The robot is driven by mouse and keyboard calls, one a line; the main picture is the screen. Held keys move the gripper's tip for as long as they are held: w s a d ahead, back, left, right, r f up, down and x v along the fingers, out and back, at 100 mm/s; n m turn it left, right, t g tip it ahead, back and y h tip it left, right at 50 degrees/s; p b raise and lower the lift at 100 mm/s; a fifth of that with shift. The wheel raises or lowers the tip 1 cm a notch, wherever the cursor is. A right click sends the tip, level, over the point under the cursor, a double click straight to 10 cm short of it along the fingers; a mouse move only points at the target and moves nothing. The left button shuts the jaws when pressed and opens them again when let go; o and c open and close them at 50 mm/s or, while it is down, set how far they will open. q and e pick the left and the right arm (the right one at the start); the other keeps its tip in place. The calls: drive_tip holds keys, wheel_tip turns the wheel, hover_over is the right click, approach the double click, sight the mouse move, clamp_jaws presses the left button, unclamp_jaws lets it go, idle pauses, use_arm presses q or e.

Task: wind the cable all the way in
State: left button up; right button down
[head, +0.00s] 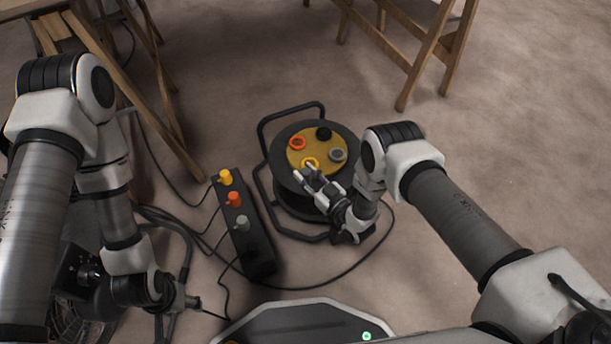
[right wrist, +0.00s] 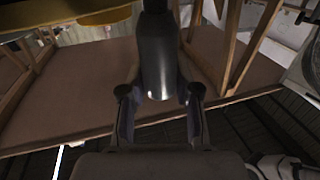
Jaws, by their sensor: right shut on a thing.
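The cable reel is a black drum with a yellow face (head: 303,158) that carries several coloured sockets. It stands on the floor in a black tube frame (head: 262,135). My right gripper (head: 307,176) is over the near edge of the reel's face. In the right wrist view its fingers (right wrist: 159,95) are shut on a dark, round crank handle (right wrist: 157,55). The handle is mostly hidden in the head view. The black cable (head: 345,275) lies on the floor, curving from the reel's right side round the front. My left gripper (head: 180,300) is low at the left, its fingers unclear.
A black socket strip (head: 245,232) with yellow, orange and grey plugs lies left of the reel. Other dark cables (head: 165,215) lie left of it. Wooden trestle legs (head: 150,95) stand at the back left and more (head: 425,60) at the back right. Floor right of the reel is clear.

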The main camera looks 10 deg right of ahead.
drive_tip(key=shift+a, duration=0.25)
drive_tip(key=c, duration=0.8)
unclamp_jaws()
drive_tip(key=shift+w+a, duration=0.1)
drive_tip(key=shift+a, duration=0.05)
drive_tip(key=shift+d, duration=0.2)
drive_tip(key=v, duration=1.1)
drive_tip(key=shift+s, duration=0.4)
drive_tip(key=shift+d, duration=0.15)
